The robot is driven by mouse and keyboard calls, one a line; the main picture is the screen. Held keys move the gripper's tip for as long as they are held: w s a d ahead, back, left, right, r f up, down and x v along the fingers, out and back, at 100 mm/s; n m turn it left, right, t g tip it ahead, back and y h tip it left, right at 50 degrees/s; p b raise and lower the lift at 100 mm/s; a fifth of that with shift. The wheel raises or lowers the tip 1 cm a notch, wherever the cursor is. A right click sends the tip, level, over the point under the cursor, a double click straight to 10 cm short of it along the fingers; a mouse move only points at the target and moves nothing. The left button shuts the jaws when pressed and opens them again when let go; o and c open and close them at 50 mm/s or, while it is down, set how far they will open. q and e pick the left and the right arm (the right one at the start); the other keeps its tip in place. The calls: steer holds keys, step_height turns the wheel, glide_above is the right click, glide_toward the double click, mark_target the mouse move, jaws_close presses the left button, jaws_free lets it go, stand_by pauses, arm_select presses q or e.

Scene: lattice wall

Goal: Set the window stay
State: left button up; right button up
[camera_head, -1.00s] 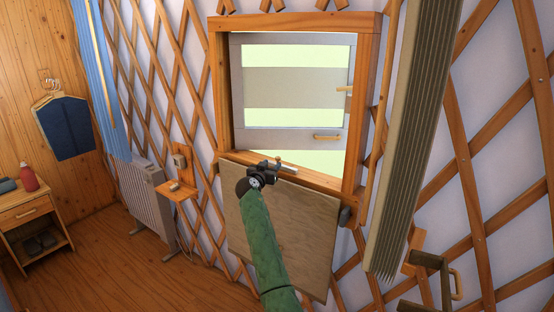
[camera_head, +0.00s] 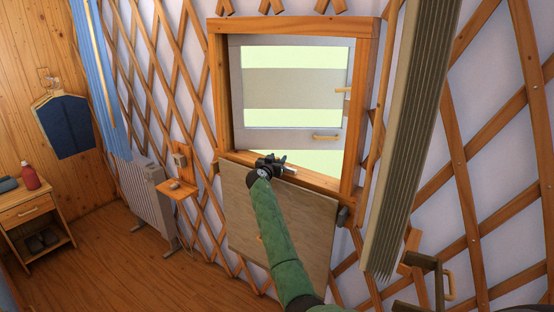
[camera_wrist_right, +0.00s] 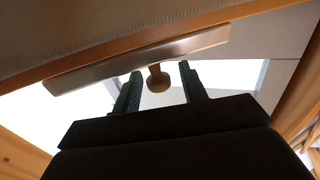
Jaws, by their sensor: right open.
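The window sash (camera_head: 296,90) has a pale frame with brass-coloured handles, and it sits ajar in a wooden frame (camera_head: 367,105). My right gripper (camera_head: 280,165), on a green-sleeved arm, is at the wooden sill (camera_head: 320,180). In the right wrist view the metal stay bar (camera_wrist_right: 120,62) runs slantwise beyond the fingers. A round brownish knob (camera_wrist_right: 158,78) hangs from it. My open right gripper (camera_wrist_right: 161,88) has a finger on each side of the knob, with gaps visible. In the head view my gripper mostly hides the stay. My left gripper is out of view.
A plywood panel (camera_head: 300,225) hangs below the sill. A pleated blind or curtain (camera_head: 405,140) stands to the right. A small wooden shelf (camera_head: 177,190) and a white radiator (camera_head: 140,190) are to the left.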

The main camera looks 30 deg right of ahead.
jaws_close()
steer(key=shift+d, duration=0.1)
